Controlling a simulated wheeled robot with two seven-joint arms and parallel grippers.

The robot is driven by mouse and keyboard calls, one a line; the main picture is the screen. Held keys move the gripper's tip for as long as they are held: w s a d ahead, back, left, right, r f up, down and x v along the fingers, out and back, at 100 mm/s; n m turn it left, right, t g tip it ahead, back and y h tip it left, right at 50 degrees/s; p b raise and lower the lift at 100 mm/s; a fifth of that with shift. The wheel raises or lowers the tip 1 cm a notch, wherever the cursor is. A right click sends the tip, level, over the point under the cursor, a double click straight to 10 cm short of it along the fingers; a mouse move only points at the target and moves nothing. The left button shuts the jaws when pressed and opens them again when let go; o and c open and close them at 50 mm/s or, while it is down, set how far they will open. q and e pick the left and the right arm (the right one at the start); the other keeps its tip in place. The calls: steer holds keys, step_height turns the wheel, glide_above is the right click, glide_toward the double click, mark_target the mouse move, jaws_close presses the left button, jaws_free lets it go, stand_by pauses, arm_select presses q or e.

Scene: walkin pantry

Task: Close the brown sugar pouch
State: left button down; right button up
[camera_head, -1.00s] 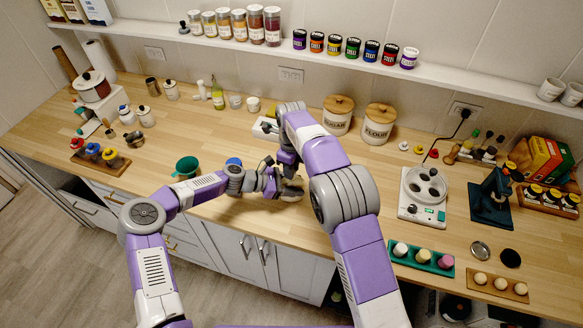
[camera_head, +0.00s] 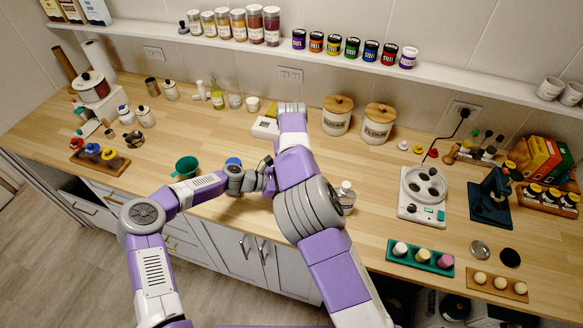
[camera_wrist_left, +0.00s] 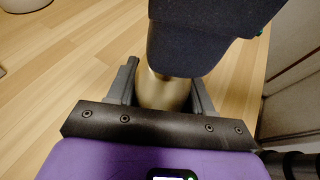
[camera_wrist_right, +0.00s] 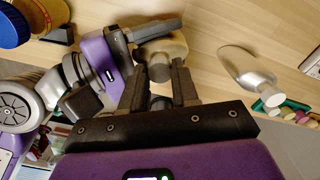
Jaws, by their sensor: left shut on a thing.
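The brown sugar pouch seems to be the tan, gold-brown thing (camera_wrist_left: 163,92) in the left wrist view, mostly covered by a dark part of my right gripper. It also shows in the right wrist view (camera_wrist_right: 168,48). My left gripper (camera_head: 266,180) is shut on it from the left, low over the counter's front area. My right gripper (camera_wrist_right: 171,72) has its fingers apart, with the tan thing at or just beyond the tips; whether they touch is unclear. In the head view my right forearm hides the pouch and right gripper. The pouch's opening cannot be made out.
Sugar (camera_head: 337,115) and flour (camera_head: 378,124) canisters stand at the back.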

steer(key=o, duration=0.4)
steer(key=shift+r, duration=0.1)
steer(key=shift+r, duration=2.2)
steer(key=shift+c, duration=0.5)
